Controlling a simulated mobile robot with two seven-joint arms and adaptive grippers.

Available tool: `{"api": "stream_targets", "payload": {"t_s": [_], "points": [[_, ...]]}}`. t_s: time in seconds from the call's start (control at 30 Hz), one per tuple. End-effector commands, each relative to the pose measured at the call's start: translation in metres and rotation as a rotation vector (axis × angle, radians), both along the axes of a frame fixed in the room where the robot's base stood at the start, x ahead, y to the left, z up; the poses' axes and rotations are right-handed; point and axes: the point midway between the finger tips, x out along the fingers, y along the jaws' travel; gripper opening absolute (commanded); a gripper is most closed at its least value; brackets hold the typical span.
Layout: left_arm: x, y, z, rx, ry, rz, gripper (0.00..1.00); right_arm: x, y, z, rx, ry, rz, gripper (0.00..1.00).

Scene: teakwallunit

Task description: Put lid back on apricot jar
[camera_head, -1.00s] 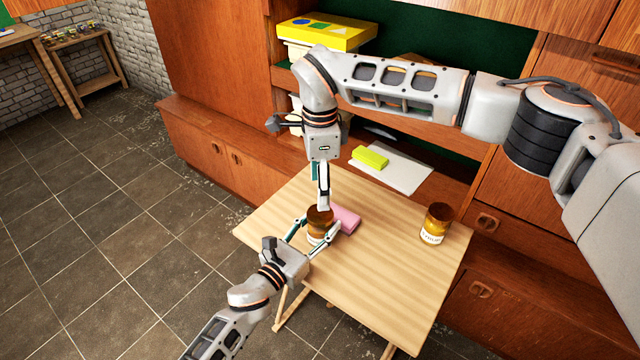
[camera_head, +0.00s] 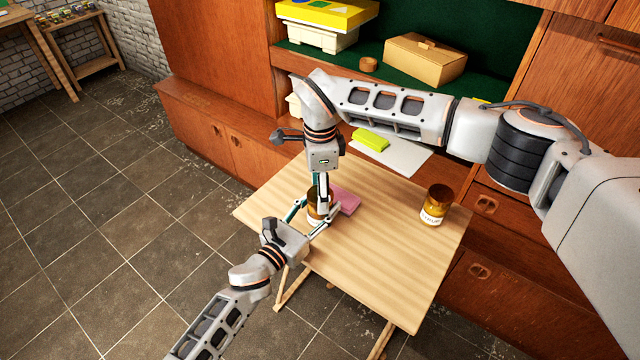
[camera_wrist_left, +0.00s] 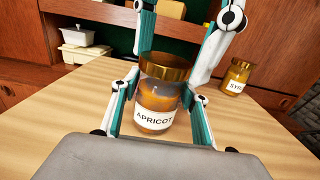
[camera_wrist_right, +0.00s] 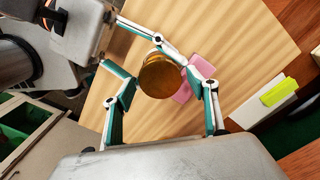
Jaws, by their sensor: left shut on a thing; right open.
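The apricot jar (camera_wrist_left: 155,118), amber with a white label, stands upright on the table. My left gripper (camera_head: 318,214) is shut around its sides; its fingers also show in the left wrist view (camera_wrist_left: 158,100). The gold-brown lid (camera_wrist_left: 166,66) appears to sit level on the jar's mouth; I cannot tell whether it is tight. In the right wrist view the lid (camera_wrist_right: 160,78) shows from above as a round disc. My right gripper (camera_wrist_right: 162,77) is open, pointing down, with a finger on either side of the lid. In the head view my right gripper (camera_head: 321,205) hides part of the jar.
A pink block (camera_head: 346,200) lies right beside the jar. A syrup jar (camera_head: 436,204) stands at the table's right. A yellow-green block (camera_head: 370,140) and white board (camera_head: 400,158) lie on the wall unit behind. The table's front right (camera_head: 390,270) is clear.

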Motion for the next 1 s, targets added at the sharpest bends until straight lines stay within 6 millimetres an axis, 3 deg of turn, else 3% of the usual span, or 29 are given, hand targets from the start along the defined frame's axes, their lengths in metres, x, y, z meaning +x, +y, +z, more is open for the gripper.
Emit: {"api": "stream_targets", "payload": {"t_s": [0.2,0.33,0.37,0.67,1.0], "points": [[-0.0005,-0.0004,-0.0007,0.000,0.001,-0.001,0.00,0.0000,0.0001,-0.0001,0.000,0.000,0.000,0.56],[-0.0005,-0.0004,-0.0008,0.000,0.001,-0.001,0.00,0.0000,0.0000,0.0000,0.000,0.000,0.000,0.22],[-0.0005,-0.0004,-0.0007,0.000,0.001,-0.001,0.00,0.0000,0.0000,0.0000,0.000,0.000,0.000,0.18],[-0.0005,-0.0004,-0.0007,0.000,0.001,-0.001,0.00,0.0000,-0.0003,0.0000,-0.001,0.000,-0.081,0.18],[-0.0005,-0.0003,-0.0007,0.000,0.001,-0.001,0.00,0.0002,-0.0006,-0.0007,-0.001,0.000,-0.664,0.18]]}}
